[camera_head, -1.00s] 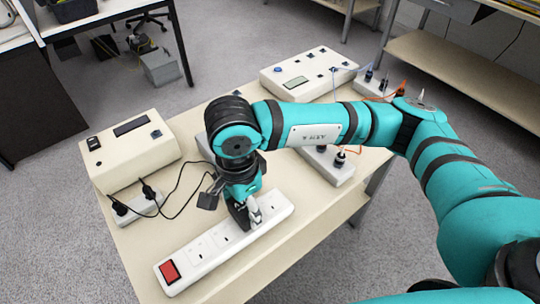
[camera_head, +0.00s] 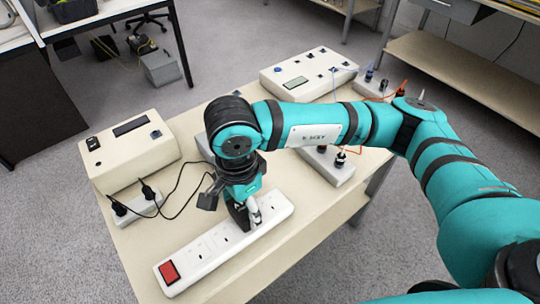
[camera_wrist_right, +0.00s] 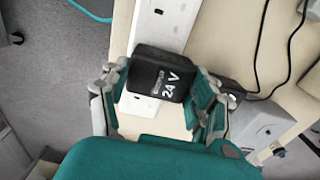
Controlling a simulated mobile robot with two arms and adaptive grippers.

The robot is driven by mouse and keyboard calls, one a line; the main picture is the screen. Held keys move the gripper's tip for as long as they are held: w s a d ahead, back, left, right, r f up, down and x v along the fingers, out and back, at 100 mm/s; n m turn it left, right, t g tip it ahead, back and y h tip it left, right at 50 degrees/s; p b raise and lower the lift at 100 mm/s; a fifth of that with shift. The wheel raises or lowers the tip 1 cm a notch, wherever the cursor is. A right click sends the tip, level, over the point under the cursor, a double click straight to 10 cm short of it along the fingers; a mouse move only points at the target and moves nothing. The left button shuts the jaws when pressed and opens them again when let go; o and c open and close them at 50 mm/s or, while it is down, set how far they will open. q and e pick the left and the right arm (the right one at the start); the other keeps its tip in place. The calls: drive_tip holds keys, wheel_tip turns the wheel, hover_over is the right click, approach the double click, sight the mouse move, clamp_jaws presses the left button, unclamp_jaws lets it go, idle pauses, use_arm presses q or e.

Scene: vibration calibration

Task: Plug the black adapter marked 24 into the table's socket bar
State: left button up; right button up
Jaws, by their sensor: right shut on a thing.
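The black adapter with white "24 V" lettering (camera_wrist_right: 162,75) is between the fingers of my right gripper (camera_wrist_right: 158,88) in the right wrist view. The gripper is shut on it. The adapter lies over the white socket bar (camera_wrist_right: 172,28), with parts of the bar showing on both sides of it. Whether its pins are in a socket is hidden. In the head view the right gripper (camera_head: 246,216) points down at the right part of the socket bar (camera_head: 205,250), which has a red switch at its left end. My left gripper is not in view.
On the table (camera_head: 125,238), a cream box (camera_head: 130,150) and a small strip with black plugs and cables (camera_head: 138,206) stand at the left. Another cream box (camera_head: 310,72) stands at the back, and a grey-white block with plugs (camera_head: 330,168) at the right. The front right tabletop is bare.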

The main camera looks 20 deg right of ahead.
drive_tip(key=shift+s+f, duration=0.1)
idle(0.8)
drive_tip(key=o, duration=1.2)
